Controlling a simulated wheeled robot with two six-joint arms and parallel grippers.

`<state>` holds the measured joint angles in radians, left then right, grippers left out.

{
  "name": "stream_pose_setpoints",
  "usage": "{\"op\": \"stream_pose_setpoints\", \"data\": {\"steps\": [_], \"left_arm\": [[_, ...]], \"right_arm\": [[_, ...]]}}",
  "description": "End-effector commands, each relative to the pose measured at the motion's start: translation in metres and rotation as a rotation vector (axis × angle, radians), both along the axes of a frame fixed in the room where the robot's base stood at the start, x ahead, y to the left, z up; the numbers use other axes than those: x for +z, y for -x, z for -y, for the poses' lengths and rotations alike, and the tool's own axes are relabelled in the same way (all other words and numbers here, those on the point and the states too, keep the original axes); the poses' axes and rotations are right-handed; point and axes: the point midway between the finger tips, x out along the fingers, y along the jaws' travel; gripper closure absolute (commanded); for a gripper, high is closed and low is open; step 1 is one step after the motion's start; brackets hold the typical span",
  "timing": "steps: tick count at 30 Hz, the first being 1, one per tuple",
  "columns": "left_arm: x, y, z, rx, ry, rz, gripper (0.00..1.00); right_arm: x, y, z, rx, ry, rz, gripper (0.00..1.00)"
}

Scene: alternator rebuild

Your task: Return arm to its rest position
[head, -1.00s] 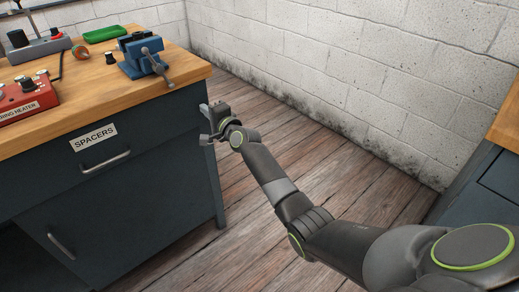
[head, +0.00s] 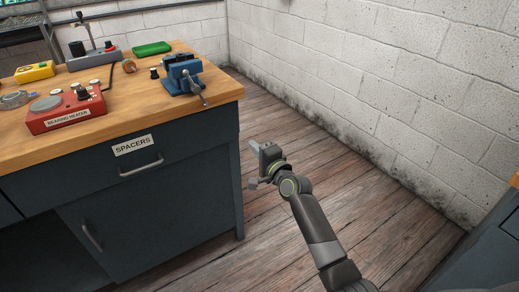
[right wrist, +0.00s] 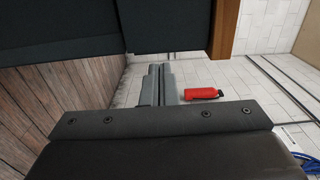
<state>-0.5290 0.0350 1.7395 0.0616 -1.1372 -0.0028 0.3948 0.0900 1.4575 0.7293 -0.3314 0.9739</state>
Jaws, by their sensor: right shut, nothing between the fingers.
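My right arm comes in from the lower right in the head view. Its gripper (head: 257,158) is in the air beside the right end of the workbench (head: 150,115), apart from it, over the plank floor. In the right wrist view the two grey fingers (right wrist: 158,86) are together with nothing between them. My left gripper is not in view.
The bench holds a blue vise (head: 183,74), a red bearing heater (head: 66,110), a green tray (head: 152,48) and a yellow device (head: 34,71). A white block wall (head: 390,80) stands behind. Floor (head: 300,145) between bench and wall is clear. A red object (right wrist: 202,94) shows in the right wrist view.

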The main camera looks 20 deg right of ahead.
Motion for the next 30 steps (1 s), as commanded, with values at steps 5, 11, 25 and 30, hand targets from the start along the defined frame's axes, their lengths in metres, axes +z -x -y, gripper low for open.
{"op": "stream_pose_setpoints", "data": {"steps": [5, 11, 25, 30], "left_arm": [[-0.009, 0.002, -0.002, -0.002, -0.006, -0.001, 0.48], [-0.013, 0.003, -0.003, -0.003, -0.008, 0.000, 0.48], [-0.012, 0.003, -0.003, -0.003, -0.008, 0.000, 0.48], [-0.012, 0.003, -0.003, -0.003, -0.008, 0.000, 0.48]], "right_arm": [[0.000, 0.017, 0.005, 0.000, 0.000, -0.001, 1.00], [-0.003, 0.022, 0.007, 0.000, 0.007, -0.005, 1.00], [-0.227, 0.183, 0.041, 0.163, 0.676, -0.445, 1.00], [-0.302, 0.288, 0.061, 0.340, 0.942, -0.653, 1.00]]}}
